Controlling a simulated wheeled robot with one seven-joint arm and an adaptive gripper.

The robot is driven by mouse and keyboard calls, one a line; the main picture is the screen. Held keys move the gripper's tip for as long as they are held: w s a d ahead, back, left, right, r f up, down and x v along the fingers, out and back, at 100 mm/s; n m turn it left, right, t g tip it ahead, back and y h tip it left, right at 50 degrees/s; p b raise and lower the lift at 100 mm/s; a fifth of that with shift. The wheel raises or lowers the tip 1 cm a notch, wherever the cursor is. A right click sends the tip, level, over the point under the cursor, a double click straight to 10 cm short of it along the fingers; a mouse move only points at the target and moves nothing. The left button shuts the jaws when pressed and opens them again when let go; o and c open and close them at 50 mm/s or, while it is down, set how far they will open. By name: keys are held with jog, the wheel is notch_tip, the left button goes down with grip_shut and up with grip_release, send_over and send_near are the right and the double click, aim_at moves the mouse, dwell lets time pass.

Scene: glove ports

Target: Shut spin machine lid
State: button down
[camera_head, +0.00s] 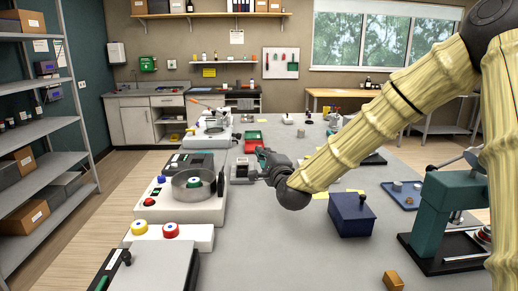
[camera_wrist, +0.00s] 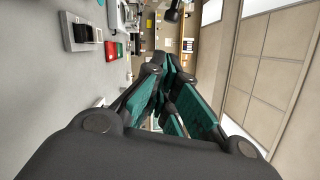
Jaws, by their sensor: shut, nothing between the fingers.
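A white machine (camera_head: 178,208) with a round grey bowl (camera_head: 193,187) stands on the left side of the bench, with a dark green part at the bowl's middle. It looks like the spin machine. A dark panel (camera_head: 188,163) lies behind the bowl; I cannot tell whether it is the lid. My gripper (camera_head: 262,156) is to the right of this machine and apart from it, above the bench. Its teal fingers (camera_wrist: 172,70) are closed together with nothing between them. The wrist view does not clearly show the machine.
Another white device (camera_head: 210,133) stands farther back on the left. Red and green trays (camera_head: 253,136) lie behind my gripper. A blue box (camera_head: 351,215) and a green press (camera_head: 443,215) stand to the right. The front middle of the bench (camera_head: 270,245) is clear.

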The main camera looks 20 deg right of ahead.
jog(key=w+a+r+p, duration=0.1)
jog(key=w+p, duration=0.2)
jog(key=w, duration=0.6)
jog(key=shift+a+r+h+p, duration=0.2)
jog(key=shift+h+p, duration=0.1)
jog(key=shift+p, duration=0.05)
jog(key=shift+a, duration=0.15)
